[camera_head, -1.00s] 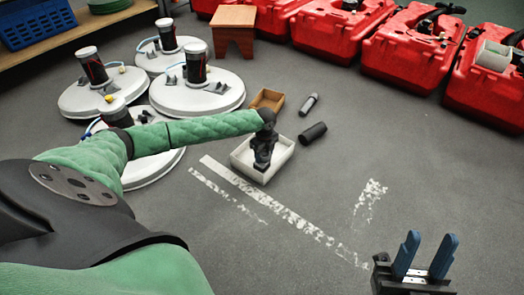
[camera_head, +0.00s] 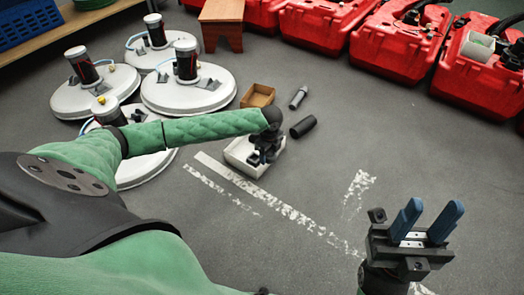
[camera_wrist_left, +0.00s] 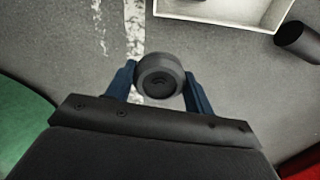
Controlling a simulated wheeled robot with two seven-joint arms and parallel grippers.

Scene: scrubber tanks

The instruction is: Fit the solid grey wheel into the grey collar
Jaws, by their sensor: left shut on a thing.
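My left gripper (camera_head: 262,152) comes in from the left and is small and dark against the white tray (camera_head: 237,158) in the head view. In the left wrist view its blue fingers are shut on a dark grey wheel (camera_wrist_left: 160,76), one finger on each side. The wheel's round face, with a recessed centre, is towards the camera. In the head view the wheel cannot be told apart from the gripper. My right gripper (camera_head: 427,222) is open and empty at the lower right, its blue fingers pointing up. I cannot make out the grey collar for certain.
A dark cylinder (camera_head: 303,126), a grey cylinder (camera_head: 299,97) and a small brown box (camera_head: 258,95) lie near the tray. White round tanks (camera_head: 188,92) stand at the left, red cases (camera_head: 397,46) along the back. The floor at the centre right is clear.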

